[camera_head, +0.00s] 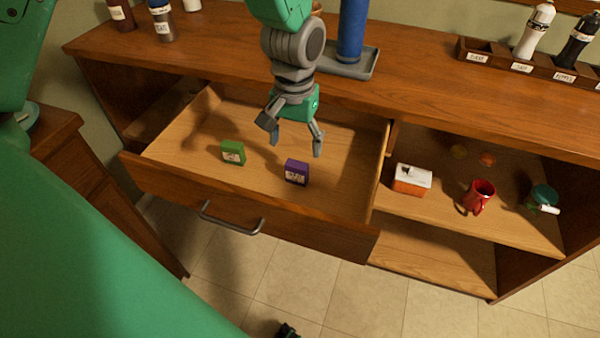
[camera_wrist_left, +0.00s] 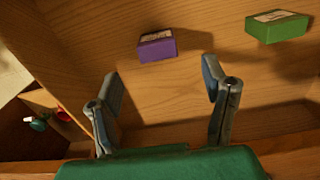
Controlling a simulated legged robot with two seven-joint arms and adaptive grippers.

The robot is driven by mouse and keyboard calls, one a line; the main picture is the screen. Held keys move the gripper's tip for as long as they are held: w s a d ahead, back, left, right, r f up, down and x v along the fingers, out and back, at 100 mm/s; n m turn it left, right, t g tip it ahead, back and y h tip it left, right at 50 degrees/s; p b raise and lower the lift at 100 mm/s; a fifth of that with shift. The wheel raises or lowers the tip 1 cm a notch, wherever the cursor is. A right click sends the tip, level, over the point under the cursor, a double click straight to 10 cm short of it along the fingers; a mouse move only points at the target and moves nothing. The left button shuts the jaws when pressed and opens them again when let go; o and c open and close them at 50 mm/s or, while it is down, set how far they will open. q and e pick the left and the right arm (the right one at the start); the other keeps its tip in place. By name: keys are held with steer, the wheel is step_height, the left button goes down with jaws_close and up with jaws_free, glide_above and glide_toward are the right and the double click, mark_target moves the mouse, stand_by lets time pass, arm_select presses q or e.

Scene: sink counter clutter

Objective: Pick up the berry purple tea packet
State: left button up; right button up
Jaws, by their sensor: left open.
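The berry purple tea packet (camera_head: 297,172) stands in the open drawer (camera_head: 250,120), right of a green packet (camera_head: 233,152). In the left wrist view the purple packet (camera_wrist_left: 157,46) lies ahead of the fingertips, between their lines, and the green packet (camera_wrist_left: 277,26) is at upper right. My left gripper (camera_head: 296,147) is over the drawer, just behind the purple packet in the head view. Its fingers are spread, and they are empty and apart from the packet in the left wrist view (camera_wrist_left: 160,82). My right gripper is not seen.
The drawer walls surround the packets, and its front has a metal handle (camera_head: 232,218). The open shelf at right holds an orange-and-white box (camera_head: 412,180), a red mug (camera_head: 479,196) and a teal-lidded item (camera_head: 543,196). A blue cylinder (camera_head: 352,30) stands on the counter behind my gripper.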

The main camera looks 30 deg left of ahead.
mark_target(297, 164)
arm_select(q)
steer(key=f, duration=0.3)
steer(key=shift+w+f, duration=0.2)
steer(key=shift+f, duration=0.1)
steer(key=shift+s+d+f+b, duration=0.1)
steer(key=shift+s+f+b, duration=0.1)
steer(key=shift+f+b, duration=0.2)
step_height(297, 164, down, 4)
steer(key=shift+f+b, duration=0.25)
steer(key=shift+b, duration=0.4)
steer(key=c, duration=1.1)
